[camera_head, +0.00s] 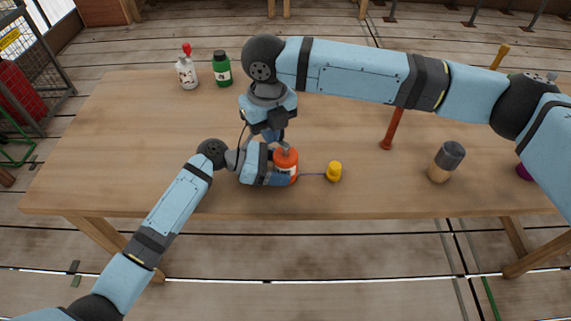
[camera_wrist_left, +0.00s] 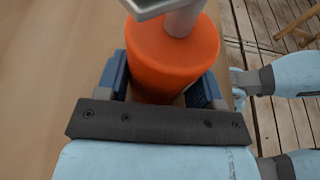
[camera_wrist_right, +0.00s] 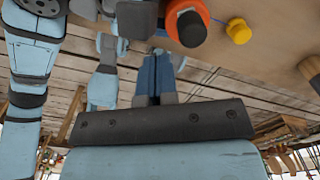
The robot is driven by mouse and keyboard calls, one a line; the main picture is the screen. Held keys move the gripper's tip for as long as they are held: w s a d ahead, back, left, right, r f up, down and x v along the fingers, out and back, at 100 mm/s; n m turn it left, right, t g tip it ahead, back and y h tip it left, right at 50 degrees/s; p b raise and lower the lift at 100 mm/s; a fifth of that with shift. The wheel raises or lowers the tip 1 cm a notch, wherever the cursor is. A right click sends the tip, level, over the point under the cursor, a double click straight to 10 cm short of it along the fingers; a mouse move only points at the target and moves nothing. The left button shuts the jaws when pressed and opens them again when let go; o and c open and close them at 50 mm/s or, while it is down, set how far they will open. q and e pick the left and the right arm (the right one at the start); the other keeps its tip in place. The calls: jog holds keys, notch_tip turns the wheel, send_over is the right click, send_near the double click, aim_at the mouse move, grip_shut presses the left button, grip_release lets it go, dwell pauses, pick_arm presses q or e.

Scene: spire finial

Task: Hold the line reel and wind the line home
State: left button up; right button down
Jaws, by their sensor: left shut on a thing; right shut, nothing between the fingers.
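The orange line reel (camera_head: 286,163) stands upright on the wooden table, near its front edge. My left gripper (camera_head: 277,168) is shut around the reel's sides; the left wrist view shows the orange body (camera_wrist_left: 165,55) between its fingers. A grey crank post (camera_wrist_left: 183,20) rises from the reel's top. A thin blue line runs from the reel right to a yellow cap-like piece (camera_head: 334,171). My right gripper (camera_head: 273,136) is shut and empty, just above and behind the reel. In the right wrist view, its fingers (camera_wrist_right: 155,72) are beside the crank's dark knob (camera_wrist_right: 192,28); I cannot tell whether they touch.
A white bottle with a red top (camera_head: 187,72) and a green bottle (camera_head: 222,69) stand at the back left. A red-brown rod (camera_head: 391,131), a grey-topped jar (camera_head: 446,162) and a purple object (camera_head: 524,172) are on the right. The table's left side is clear.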

jog(key=shift+f, duration=1.4)
jog(key=shift+w+d, duration=0.1)
jog(key=shift+w, duration=0.05)
jog(key=shift+w+d, duration=0.2)
jog(key=shift+w, duration=0.4)
jog(key=shift+a, duration=0.2)
notch_tip(320, 180, up, 7)
send_over(274, 155)
jog(key=shift+a, duration=0.2)
dwell(0.5)
